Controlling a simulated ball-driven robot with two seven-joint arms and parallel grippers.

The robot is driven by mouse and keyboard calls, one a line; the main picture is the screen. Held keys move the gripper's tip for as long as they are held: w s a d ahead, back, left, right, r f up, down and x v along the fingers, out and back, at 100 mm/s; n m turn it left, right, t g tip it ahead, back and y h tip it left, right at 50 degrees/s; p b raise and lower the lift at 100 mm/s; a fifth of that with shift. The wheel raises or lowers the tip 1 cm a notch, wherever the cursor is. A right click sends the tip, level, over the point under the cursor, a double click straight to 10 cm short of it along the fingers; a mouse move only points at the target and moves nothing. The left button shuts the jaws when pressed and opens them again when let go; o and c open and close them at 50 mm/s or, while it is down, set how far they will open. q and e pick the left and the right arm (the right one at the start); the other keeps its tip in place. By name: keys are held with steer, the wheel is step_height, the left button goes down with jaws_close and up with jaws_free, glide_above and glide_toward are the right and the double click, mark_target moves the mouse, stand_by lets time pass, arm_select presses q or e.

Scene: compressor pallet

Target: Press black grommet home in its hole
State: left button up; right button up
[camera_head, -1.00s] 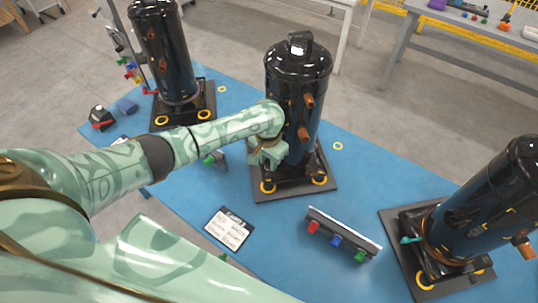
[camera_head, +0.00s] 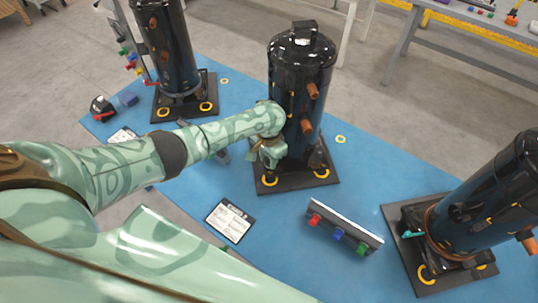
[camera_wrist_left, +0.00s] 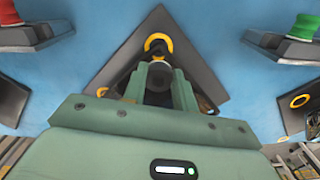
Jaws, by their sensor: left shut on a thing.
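My left gripper (camera_head: 268,153) is low beside the middle black compressor (camera_head: 300,75), over the near left corner of its dark base plate (camera_head: 320,181). In the left wrist view its fingers (camera_wrist_left: 159,80) are shut on a small black round piece that looks like the black grommet (camera_wrist_left: 156,52). The grommet overlaps a yellow-ringed hole (camera_wrist_left: 158,38) in the plate's corner. It seems lined up with the ring, but I cannot tell how deep it sits. In the head view the gripper hides the grommet. My right gripper is not in view.
Other compressors stand at the left (camera_head: 170,50) and right (camera_head: 485,205). A rack with red, blue and green pieces (camera_head: 343,228) and a printed card (camera_head: 230,221) lie on the blue mat (camera_head: 290,255). Open mat lies between them.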

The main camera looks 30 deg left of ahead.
arm_select(q)
steer(key=shift+f+b, duration=0.6)
steer(key=shift+f, duration=0.65)
steer(key=shift+p, duration=0.65)
stand_by(0.7)
steer(key=shift+f+b, duration=0.85)
steer(key=shift+f, duration=0.4)
steer(key=o, duration=1)
steer(key=shift+r, duration=0.2)
